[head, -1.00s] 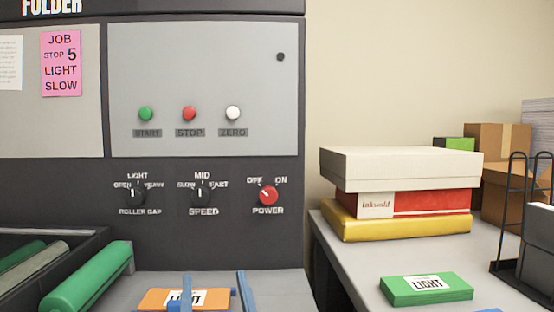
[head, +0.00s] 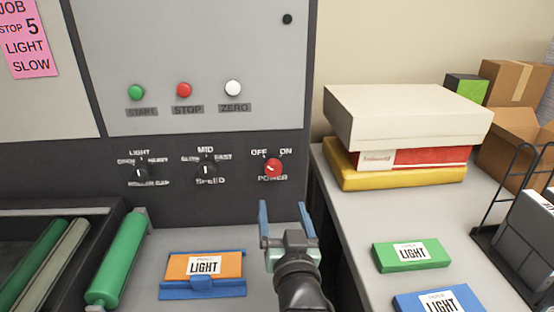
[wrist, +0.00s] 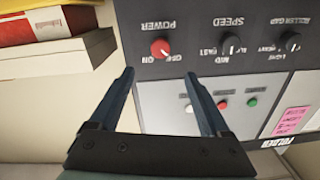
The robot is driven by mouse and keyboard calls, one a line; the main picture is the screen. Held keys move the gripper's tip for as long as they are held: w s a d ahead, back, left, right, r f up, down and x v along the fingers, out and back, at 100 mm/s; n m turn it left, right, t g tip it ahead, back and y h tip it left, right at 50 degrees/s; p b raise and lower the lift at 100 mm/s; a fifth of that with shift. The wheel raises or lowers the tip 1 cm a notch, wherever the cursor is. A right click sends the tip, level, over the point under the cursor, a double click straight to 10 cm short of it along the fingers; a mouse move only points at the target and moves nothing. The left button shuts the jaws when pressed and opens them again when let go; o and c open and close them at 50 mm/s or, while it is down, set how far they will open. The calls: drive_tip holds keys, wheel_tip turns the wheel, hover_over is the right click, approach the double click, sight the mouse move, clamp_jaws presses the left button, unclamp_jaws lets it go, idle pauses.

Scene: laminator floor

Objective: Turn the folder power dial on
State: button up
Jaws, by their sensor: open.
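The red power dial (head: 273,168) is on the dark lower panel of the folder, with OFF printed at its upper left and ON at its upper right. Its white mark points to the upper left, toward OFF. The dial also shows upside down in the wrist view (wrist: 160,47), ahead of the fingertips. My gripper (head: 285,212) is open and empty, below the dial and slightly to its right, apart from it. Its two blue fingers show in the wrist view (wrist: 159,75) with nothing between them.
The speed dial (head: 207,169) and roller gap dial (head: 141,173) sit left of the power dial. Start, stop and zero buttons (head: 184,90) are above. An orange pack (head: 188,266) lies on the ledge. Boxes (head: 405,118) are stacked on the right table.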

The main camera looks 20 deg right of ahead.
sight(274, 170)
drive_tip(key=x, duration=1.2)
drive_tip(key=shift+w+d, duration=0.1)
drive_tip(key=shift+w, duration=0.25)
clamp_jaws()
